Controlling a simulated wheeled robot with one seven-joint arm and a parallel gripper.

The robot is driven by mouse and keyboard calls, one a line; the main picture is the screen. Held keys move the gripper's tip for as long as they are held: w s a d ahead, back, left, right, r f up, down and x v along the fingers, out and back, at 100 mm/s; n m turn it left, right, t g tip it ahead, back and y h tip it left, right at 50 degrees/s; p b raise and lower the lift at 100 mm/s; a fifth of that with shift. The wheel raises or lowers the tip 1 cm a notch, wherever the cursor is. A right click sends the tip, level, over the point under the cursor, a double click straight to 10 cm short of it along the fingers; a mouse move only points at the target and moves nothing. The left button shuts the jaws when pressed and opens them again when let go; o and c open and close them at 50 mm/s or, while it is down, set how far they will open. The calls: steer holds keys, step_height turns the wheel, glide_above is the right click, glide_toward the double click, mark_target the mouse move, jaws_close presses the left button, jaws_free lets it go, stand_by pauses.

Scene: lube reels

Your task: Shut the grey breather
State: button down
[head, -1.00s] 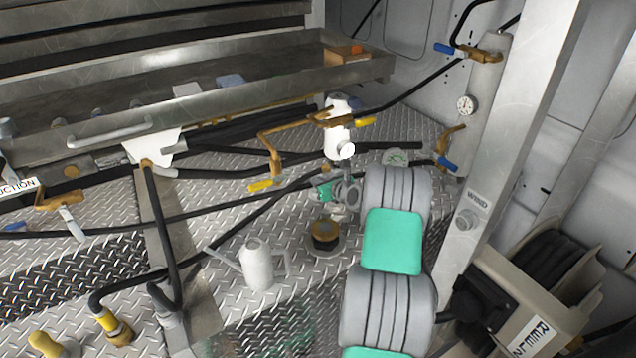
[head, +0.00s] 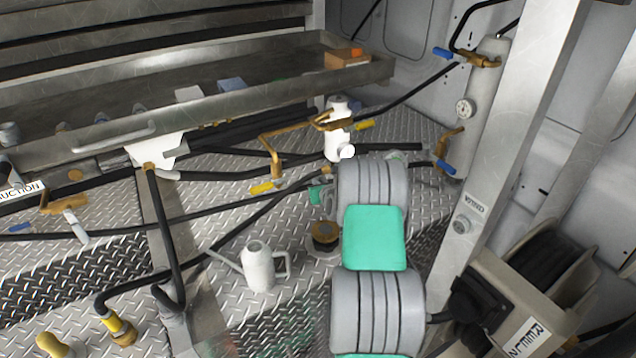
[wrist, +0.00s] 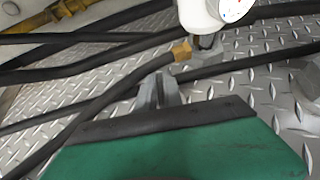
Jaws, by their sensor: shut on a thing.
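My gripper (wrist: 160,90) shows in the wrist view as two grey fingers close together beyond my green hand. What lies between them is too small to make out clearly. A brass fitting (wrist: 181,50) sits just beyond the fingertips, with a grey fitting (wrist: 206,52) beside it under a white canister (wrist: 208,14). I cannot tell for sure which part is the grey breather, or how far it is turned. In the head view the brass fitting (head: 327,173) shows left of my arm, below the white canister (head: 338,140). My arm hides most of the gripper there.
Black hoses (head: 220,175) cross the tread-plate floor around the gripper. A white watering can (head: 259,268) and a brown-topped round part (head: 325,234) stand nearby. Yellow-handled (head: 262,187) and blue-handled (head: 446,167) valves flank the canister. A column (head: 490,150) and hose reel (head: 545,275) are at right.

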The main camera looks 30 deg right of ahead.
steer(key=c, duration=1.5)
jaws_free()
steer(key=b+v, duration=0.1)
steer(key=v, duration=0.6)
steer(key=shift+s+a, duration=0.1)
steer(key=shift+s, duration=0.25)
